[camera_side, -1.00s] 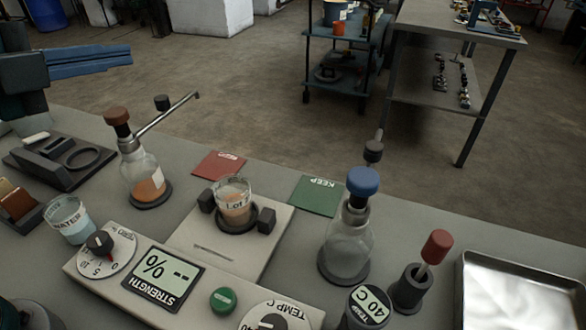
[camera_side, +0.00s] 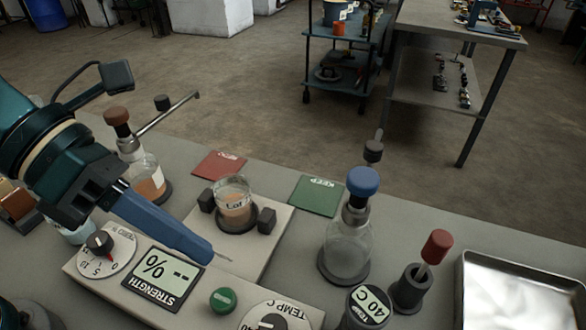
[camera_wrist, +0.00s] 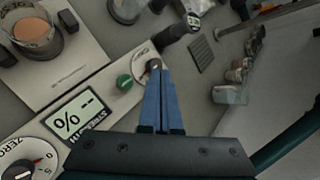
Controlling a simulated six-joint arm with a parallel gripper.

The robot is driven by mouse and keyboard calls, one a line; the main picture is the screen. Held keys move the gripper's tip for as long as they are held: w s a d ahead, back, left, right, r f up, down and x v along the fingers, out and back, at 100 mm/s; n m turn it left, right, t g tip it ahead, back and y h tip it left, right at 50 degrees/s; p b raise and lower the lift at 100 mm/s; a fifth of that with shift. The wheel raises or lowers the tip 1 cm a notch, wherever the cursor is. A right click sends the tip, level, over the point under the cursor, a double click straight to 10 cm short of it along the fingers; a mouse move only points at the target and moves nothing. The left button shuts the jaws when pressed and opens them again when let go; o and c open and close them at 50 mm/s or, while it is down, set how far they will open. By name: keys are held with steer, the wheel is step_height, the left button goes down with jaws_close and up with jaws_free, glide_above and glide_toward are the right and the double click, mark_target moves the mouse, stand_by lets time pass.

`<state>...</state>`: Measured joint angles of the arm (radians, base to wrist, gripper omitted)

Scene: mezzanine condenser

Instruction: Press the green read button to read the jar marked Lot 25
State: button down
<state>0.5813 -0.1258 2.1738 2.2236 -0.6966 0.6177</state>
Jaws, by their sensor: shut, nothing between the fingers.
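The green read button (camera_side: 223,299) sits on the meter panel, right of the strength display (camera_side: 163,280), which shows "-- %". In the wrist view the green button (camera_wrist: 124,81) is just left of my fingertips. The jar marked Lot (camera_side: 234,203), holding orange-brown contents, stands upright in the round holder on the meter's plate; its number is not readable now. My gripper (camera_side: 222,257) is shut and empty, its blue fingers above the panel, apart from the button. It also shows in the wrist view (camera_wrist: 157,68).
The zero dial (camera_side: 105,250) and temp dial (camera_side: 276,318) flank the panel. A blue-capped bottle (camera_side: 347,240), a red-handled tool (camera_side: 434,250) in a holder and a metal tray (camera_side: 522,295) stand right. Red (camera_side: 219,165) and green KEEP (camera_side: 316,196) cards lie behind. An orange-filled bottle (camera_side: 147,180) stands left.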

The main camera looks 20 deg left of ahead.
mark_target(213, 298)
steer(key=shift+f, duration=4.4)
steer(key=shift+f, duration=0.15)
steer(key=shift+f, duration=0.25)
steer(key=shift+f, duration=0.65)
steer(key=shift+r, duration=1.1)
steer(key=shift+r, duration=0.1)
steer(key=shift+r, duration=2.4)
